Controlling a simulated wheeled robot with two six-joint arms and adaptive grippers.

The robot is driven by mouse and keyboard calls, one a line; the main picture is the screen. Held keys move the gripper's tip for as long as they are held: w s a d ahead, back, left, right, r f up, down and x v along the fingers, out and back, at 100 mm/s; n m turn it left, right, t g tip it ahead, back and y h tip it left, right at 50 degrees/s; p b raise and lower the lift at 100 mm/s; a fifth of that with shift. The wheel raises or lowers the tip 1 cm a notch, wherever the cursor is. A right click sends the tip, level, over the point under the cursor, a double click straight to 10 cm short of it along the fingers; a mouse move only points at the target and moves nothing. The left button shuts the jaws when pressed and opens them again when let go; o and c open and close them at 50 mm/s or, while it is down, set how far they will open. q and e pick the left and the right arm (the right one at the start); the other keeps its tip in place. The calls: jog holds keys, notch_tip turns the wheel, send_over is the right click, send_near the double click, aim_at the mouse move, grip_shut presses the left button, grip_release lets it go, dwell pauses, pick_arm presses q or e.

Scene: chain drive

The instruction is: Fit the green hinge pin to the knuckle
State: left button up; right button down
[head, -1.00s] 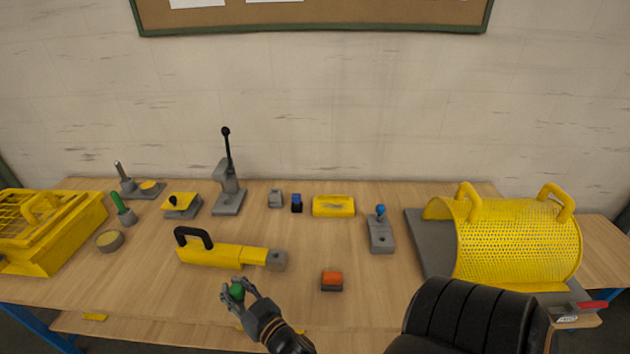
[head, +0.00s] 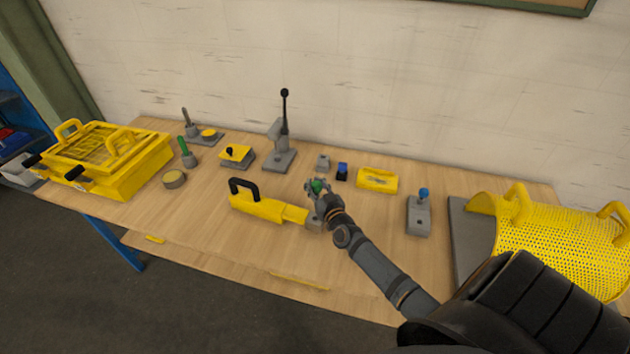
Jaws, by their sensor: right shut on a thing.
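My right gripper (head: 319,192) is shut on the green hinge pin (head: 318,186); only the pin's green top shows between the fingers. The gripper is over the grey knuckle block (head: 315,224) at the right end of a yellow bar (head: 262,208) with a black handle. The gripper hides most of the knuckle, and I cannot tell whether the pin is above it or in it. My left gripper is not in view.
A lever press (head: 280,155), small grey and blue blocks, a yellow block (head: 377,180) and a blue-knobbed fixture (head: 419,214) stand behind and right. A yellow mesh guard (head: 565,240) is far right, a yellow cage box (head: 110,160) far left. Front left of the table is clear.

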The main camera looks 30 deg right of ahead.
jog(key=shift+w+d+r+p, duration=0.1)
jog(key=shift+w+r+p, duration=0.1)
jog(key=shift+w+p, duration=0.15)
pick_arm(q)
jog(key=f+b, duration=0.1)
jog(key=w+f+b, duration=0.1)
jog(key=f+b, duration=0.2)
jog(key=b, duration=0.1)
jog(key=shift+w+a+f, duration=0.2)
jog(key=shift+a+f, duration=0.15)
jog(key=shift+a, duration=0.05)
pick_arm(e)
notch_tip(320, 180, down, 6)
pick_arm(q)
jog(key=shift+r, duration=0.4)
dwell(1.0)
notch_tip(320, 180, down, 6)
jog(key=b, duration=0.6)
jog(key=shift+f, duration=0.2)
pick_arm(e)
notch_tip(320, 180, down, 7)
jog(key=shift+f, duration=0.15)
dwell(1.6)
jog(key=c, duration=0.8)
grip_release()
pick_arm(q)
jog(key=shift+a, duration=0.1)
pick_arm(e)
jog(key=shift+s, duration=0.15)
